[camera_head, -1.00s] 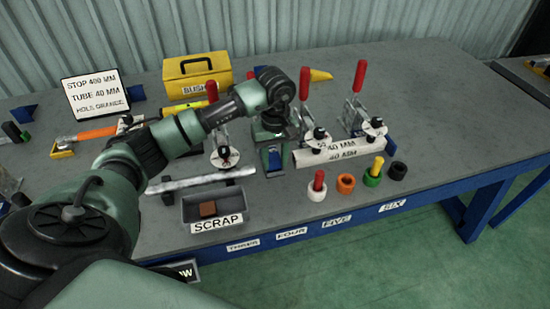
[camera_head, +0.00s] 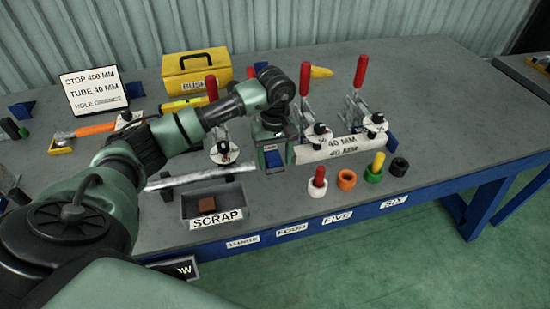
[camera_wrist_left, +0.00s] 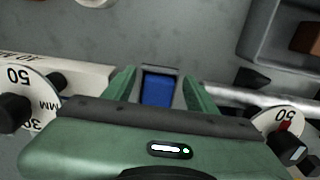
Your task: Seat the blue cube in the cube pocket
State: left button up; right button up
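My left gripper (camera_head: 273,158) points down over the middle of the bench, between the clamps. A blue block-like piece (camera_wrist_left: 158,89) with a grey border shows between its two green fingers in the left wrist view. The blue also shows in the head view (camera_head: 274,160). I cannot tell whether the fingers press on it or only stand on either side, nor whether it is the blue cube. No cube pocket can be made out. My right gripper is not in view.
A scrap tray (camera_head: 243,199) holding a brown block (camera_head: 207,204) lies front left. Coloured rings (camera_head: 346,180) line the front edge. The bench's right side is clear.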

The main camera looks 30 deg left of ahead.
aim_at(275, 162)
pick_arm(q)
jog(key=shift+r, duration=0.25)
notch_tip(275, 162, up, 13)
jog(key=shift+b, duration=0.3)
jog(key=shift+f, duration=0.15)
dwell(0.3)
